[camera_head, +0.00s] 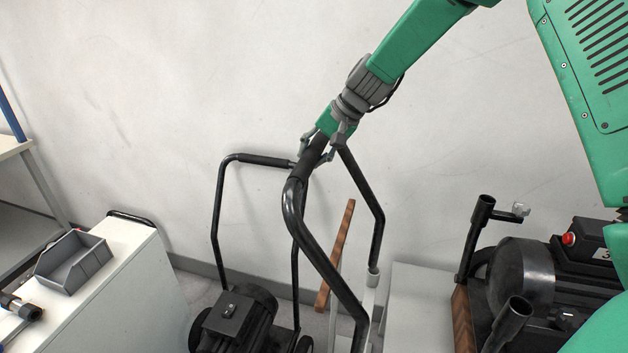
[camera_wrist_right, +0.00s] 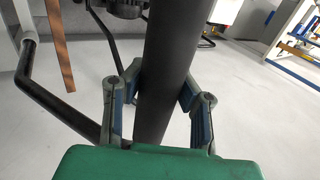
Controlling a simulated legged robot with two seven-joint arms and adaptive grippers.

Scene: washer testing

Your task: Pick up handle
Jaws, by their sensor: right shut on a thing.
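The handle (camera_head: 318,252) is a bent black tube with a thicker dark grip section, in the middle of the head view. My right gripper (camera_head: 318,152) is shut around its grip section at the upper end. In the right wrist view the thick dark grip (camera_wrist_right: 172,62) passes between the blue-padded fingers (camera_wrist_right: 160,105), which lie on both sides of it. One leg of the handle comes down close to a light grey post (camera_head: 371,290); I cannot tell whether they are joined. My left gripper is not in view.
A machine with a similar black handle (camera_head: 262,160) and a motor (camera_head: 235,318) stands behind at the left. Another black machine (camera_head: 525,275) with upright tube stubs is at the right. A white cabinet (camera_head: 130,285) bears a grey bin (camera_head: 75,260). A wall (camera_head: 150,110) closes the back.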

